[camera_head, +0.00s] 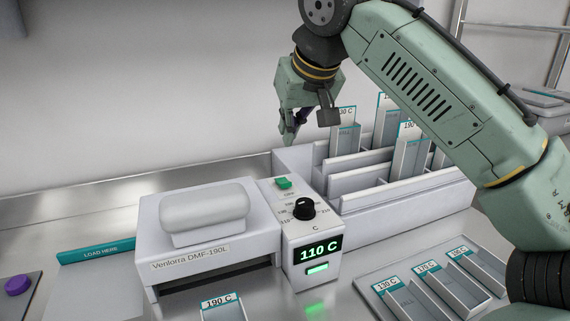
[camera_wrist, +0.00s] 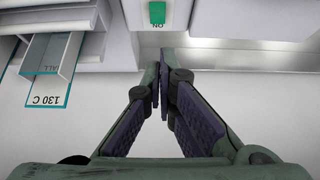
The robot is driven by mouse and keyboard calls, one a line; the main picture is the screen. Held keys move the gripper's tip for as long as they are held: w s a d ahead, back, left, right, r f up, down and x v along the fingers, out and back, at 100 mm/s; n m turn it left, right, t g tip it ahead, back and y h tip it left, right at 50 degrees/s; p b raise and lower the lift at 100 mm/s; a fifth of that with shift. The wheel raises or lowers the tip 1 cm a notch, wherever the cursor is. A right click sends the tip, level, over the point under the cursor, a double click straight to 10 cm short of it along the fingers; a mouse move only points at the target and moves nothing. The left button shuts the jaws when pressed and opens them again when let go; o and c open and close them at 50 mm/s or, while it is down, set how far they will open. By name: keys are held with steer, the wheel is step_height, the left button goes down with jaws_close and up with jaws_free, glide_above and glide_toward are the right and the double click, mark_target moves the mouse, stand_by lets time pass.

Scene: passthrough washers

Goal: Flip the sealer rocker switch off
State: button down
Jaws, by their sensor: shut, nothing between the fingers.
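In the wrist view the green switch (camera_wrist: 157,12) lies at the top centre beside the word "ON", beyond my fingertips (camera_wrist: 164,68).
A white rack (camera_head: 350,180) with upright temperature-labelled holders stands right behind the control unit. A tray (camera_head: 430,280) of labelled slots lies at the front right. A teal "LOAD HERE" strip (camera_head: 100,250) and a purple knob (camera_head: 18,284) are at left.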

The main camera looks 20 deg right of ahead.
steer(key=p, duration=0.1)
glide_above(280, 179)
steer(key=s, duration=0.3)
steer(key=f, duration=0.4)
steer(key=shift+w+f, duration=0.25)
steer(key=shift+f, duration=0.1)
steer(key=shift+s+f+p, duration=0.15)
steer(key=shift+f+p, duration=0.1)
steer(key=shift+f, duration=0.85)
steer(key=shift+s+f+p, duration=0.1)
steer(key=shift+f+p, duration=0.1)
steer(key=shift+f, duration=0.9)
